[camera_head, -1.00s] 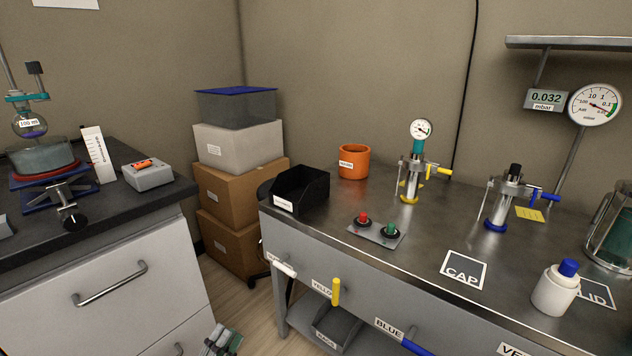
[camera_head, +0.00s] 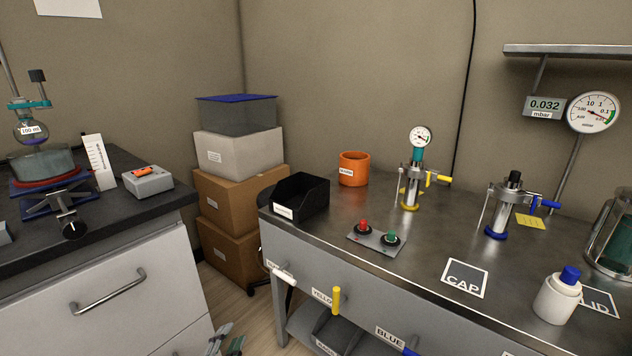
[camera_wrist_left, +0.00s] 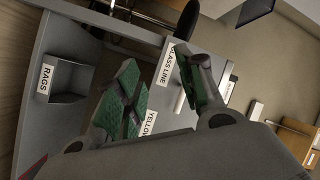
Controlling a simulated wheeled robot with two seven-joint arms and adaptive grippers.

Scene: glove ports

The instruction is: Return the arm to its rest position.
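My left gripper (camera_head: 226,343) shows only as green-padded finger parts at the bottom edge of the head view, low in front of the gap between the two benches. In the left wrist view my left gripper (camera_wrist_left: 160,88) has its two green-padded fingers spread apart, with nothing held between them. The rest of my left arm is out of the head view. My right gripper is in neither view.
The steel bench (camera_head: 330,235) stands to the right, with yellow (camera_head: 336,299) and white (camera_head: 283,276) handles on its front. A drawer bench (camera_head: 130,270) stands at left. Stacked boxes (camera_head: 240,200) stand between them. In the wrist view, a rags bin (camera_wrist_left: 68,80) is near the fingers.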

